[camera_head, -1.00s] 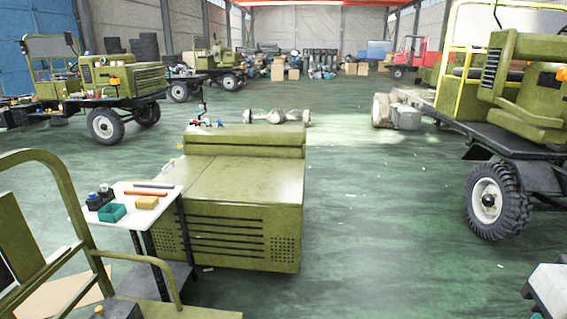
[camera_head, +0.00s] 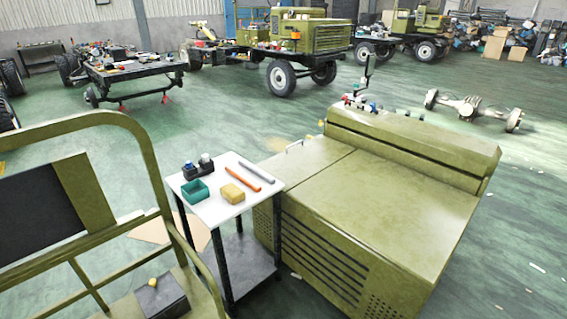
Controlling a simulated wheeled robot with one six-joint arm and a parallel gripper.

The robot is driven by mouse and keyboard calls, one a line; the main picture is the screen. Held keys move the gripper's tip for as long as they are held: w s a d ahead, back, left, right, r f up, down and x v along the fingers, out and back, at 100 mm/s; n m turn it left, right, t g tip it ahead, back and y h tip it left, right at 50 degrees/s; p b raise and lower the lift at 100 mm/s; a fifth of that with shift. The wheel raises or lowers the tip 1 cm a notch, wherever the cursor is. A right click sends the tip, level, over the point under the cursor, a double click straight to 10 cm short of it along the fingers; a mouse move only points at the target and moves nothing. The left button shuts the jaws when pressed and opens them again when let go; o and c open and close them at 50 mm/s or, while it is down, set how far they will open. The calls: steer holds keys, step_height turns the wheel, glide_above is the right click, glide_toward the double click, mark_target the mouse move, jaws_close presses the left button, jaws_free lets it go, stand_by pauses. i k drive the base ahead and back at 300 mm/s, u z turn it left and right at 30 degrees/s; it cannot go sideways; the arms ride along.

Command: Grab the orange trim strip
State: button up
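The orange trim strip (camera_head: 257,172) is a thin orange-red bar lying flat on the white top of a small side table (camera_head: 216,212). A tan block (camera_head: 233,193), a teal open box (camera_head: 195,191) and dark holders with a blue and a grey top (camera_head: 198,167) share the tabletop. The strip is unobstructed, near the table's right side. My gripper is not in view.
A large olive machine housing (camera_head: 375,200) stands right beside the table. An olive tubular frame (camera_head: 140,150) rises at the left front. A dark low cart (camera_head: 130,68) and olive vehicles (camera_head: 300,40) stand behind. Green floor is open between them.

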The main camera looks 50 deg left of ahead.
mark_target(253, 185)
steer(key=i, duration=1.75)
steer(key=u, duration=2.8)
steer(key=i, duration=0.5)
steer(key=z, duration=0.05)
